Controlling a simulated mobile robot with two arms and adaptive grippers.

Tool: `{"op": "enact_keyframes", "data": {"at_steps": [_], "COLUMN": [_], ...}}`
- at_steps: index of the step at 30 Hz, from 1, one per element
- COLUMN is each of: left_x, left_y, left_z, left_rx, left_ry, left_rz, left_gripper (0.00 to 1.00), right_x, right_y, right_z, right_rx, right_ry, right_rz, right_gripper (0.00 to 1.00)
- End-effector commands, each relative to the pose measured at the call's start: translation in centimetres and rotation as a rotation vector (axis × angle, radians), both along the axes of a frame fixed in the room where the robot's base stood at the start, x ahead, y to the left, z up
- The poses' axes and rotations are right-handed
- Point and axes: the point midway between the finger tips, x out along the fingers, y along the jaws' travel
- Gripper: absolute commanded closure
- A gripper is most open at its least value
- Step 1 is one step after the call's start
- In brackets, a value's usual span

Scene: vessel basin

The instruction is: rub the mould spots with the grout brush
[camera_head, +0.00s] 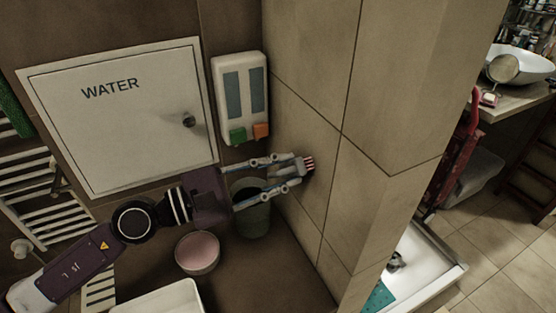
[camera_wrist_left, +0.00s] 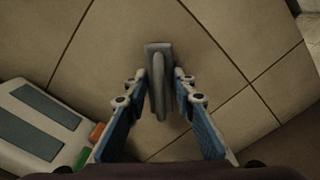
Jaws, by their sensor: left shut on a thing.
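My left gripper (camera_head: 297,174) reaches in from the left and is shut on the grout brush (camera_head: 304,165). The brush has a grey body and red and white bristles, which point right toward the tiled wall (camera_head: 310,110). The bristles are at or very near the tiles; I cannot tell whether they touch. In the left wrist view the grey back and handle of the brush (camera_wrist_left: 159,85) stand between the fingers (camera_wrist_left: 160,92), and its bristles are hidden. I can make out no mould spots on the tiles in either view. My right gripper is not in view.
A white dispenser (camera_head: 240,98) with green and orange buttons hangs left of the tiled wall. A WATER cabinet door (camera_head: 120,125) is left of it. Below are a dark bin (camera_head: 252,222), a pink-filled bowl (camera_head: 197,253) and a white tub (camera_head: 165,299). A towel radiator (camera_head: 45,205) stands far left.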

Motion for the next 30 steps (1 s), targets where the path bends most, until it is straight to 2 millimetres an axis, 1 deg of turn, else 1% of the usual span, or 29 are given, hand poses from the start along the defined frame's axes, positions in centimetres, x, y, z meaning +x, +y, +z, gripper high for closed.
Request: {"op": "enact_keyframes", "data": {"at_steps": [5,12,16,22,25,30], "left_x": [-0.8,-2.7,-3.3,-3.3,-2.7,-1.5], "left_y": [-0.4,-1.4,-1.7,-1.8,-1.5,-0.9], "left_z": [0.3,0.4,0.2,-0.1,-0.5,-0.5], "left_rx": [0.000,0.000,-0.002,-0.002,0.000,-0.001], "left_ry": [0.002,0.003,0.001,-0.001,-0.002,-0.004], "left_rz": [-0.001,-0.001,0.000,0.001,0.001,0.001], "left_gripper": [1.00,1.00,1.00,1.00,1.00,1.00], "right_x": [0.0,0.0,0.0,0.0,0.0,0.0], "right_y": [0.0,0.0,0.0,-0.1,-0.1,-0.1], "right_z": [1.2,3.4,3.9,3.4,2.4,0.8], "right_rx": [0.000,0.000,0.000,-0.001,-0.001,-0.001], "right_ry": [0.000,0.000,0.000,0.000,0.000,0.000], "right_rz": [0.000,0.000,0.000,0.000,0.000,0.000], "right_gripper": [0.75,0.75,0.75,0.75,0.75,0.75]}}
